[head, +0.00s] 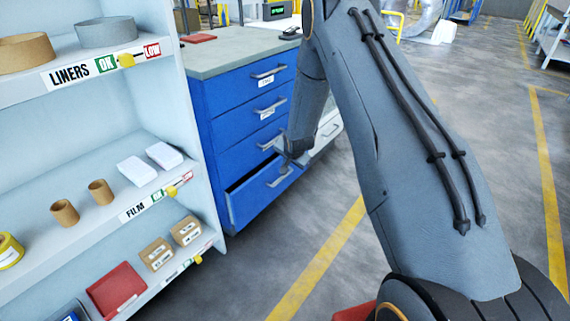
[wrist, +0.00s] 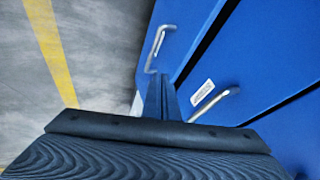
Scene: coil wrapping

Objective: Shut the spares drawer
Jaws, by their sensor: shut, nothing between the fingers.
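A blue drawer cabinet (head: 245,98) stands left of my arm in the head view. Its bottom drawer (head: 243,200) is pulled partly out, with a dark opening along its top. The drawer labels are too small to read, so I cannot tell which one says spares. My gripper (head: 284,163) is shut and empty, by the drawer fronts just above the bottom drawer's handle (head: 279,178). In the wrist view the closed fingertips (wrist: 162,92) lie between two metal handles (wrist: 157,48) against the blue fronts. Whether they touch a front I cannot tell.
A white shelf unit (head: 205,150) with liners, film rolls and boxes stands at the left. The grey worktop (head: 230,58) above the drawers holds a few items. A pale unit (head: 328,132) adjoins the cabinet. Grey floor with yellow lines (head: 315,262) is open in front.

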